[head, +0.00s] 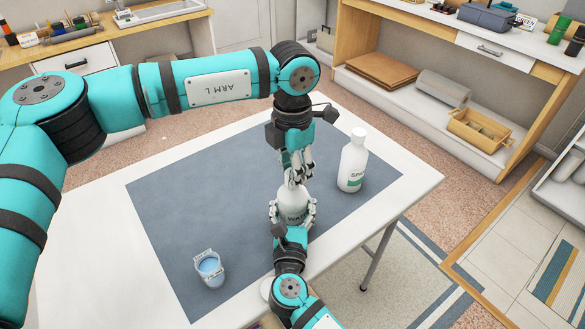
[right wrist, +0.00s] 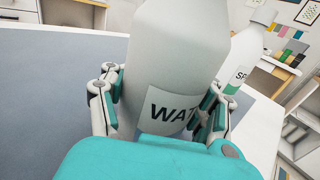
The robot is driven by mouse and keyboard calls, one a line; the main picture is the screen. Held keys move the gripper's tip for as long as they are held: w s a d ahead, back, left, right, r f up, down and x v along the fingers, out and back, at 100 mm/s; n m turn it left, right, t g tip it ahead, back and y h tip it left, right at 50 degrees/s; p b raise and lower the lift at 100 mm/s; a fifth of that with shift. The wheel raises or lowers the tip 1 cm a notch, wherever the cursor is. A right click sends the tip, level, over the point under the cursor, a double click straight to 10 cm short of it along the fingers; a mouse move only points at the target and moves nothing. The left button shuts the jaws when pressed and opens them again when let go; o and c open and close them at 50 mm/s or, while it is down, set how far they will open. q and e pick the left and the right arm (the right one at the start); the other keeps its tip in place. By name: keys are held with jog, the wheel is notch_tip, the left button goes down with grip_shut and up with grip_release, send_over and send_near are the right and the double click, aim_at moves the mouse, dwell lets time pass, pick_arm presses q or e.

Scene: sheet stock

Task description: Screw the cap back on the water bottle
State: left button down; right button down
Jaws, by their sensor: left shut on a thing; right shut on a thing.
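The white water bottle (head: 291,198), with a "WA..." label, stands upright on the blue-grey mat. It fills the middle of the right wrist view (right wrist: 172,70). My right gripper (head: 293,212) is shut around its body, one finger on each side; its fingers also show in the right wrist view (right wrist: 165,105). My left gripper (head: 295,178) points down directly over the bottle's top and is shut on the cap at the neck. The fingers mostly hide the cap and neck, so I cannot tell how the cap sits. The bottle's top is outside the right wrist view.
A second white bottle (head: 353,162) with a green label and white cap stands to the right on the mat. A cup of blue liquid (head: 209,268) stands at the front left. The mat (head: 190,200) between cup and arms is clear. The table's right edge (head: 425,190) is near.

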pick_arm(q)
jog(key=c, duration=0.9)
grip_release()
jog(key=shift+c, duration=0.2)
notch_tip(320, 180, up, 12)
pick_arm(e)
jog(key=shift+c, duration=0.9)
grip_release()
